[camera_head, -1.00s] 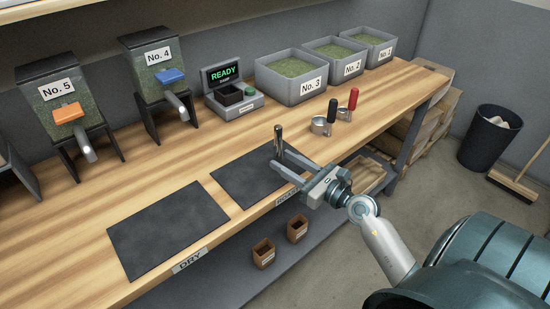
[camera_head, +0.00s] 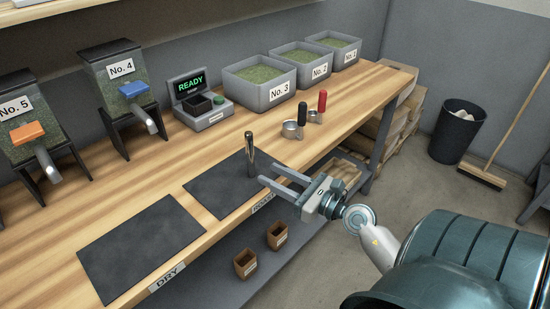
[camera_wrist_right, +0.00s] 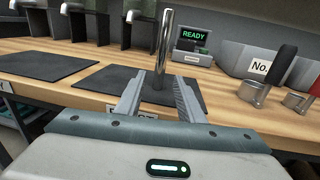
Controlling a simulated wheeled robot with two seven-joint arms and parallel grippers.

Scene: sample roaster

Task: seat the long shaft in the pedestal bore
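The long shaft (camera_head: 250,154), a shiny metal rod, stands upright on the right dark mat (camera_head: 222,190). In the right wrist view the shaft (camera_wrist_right: 164,48) rises in line with the gap between my fingers. My right gripper (camera_head: 267,174) is open and empty at the mat's right edge, its fingertips just short of the shaft. The open fingers also show in the right wrist view (camera_wrist_right: 160,82). I cannot make out a separate pedestal or bore at the shaft's foot. My left gripper is not in view.
Two handled metal cups (camera_head: 294,128) stand right of the mat. A machine reading READY (camera_head: 204,112) and grey bins (camera_head: 265,95) line the back. The left mat (camera_head: 140,240) is bare. Small brown boxes (camera_head: 245,263) sit on the lower shelf.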

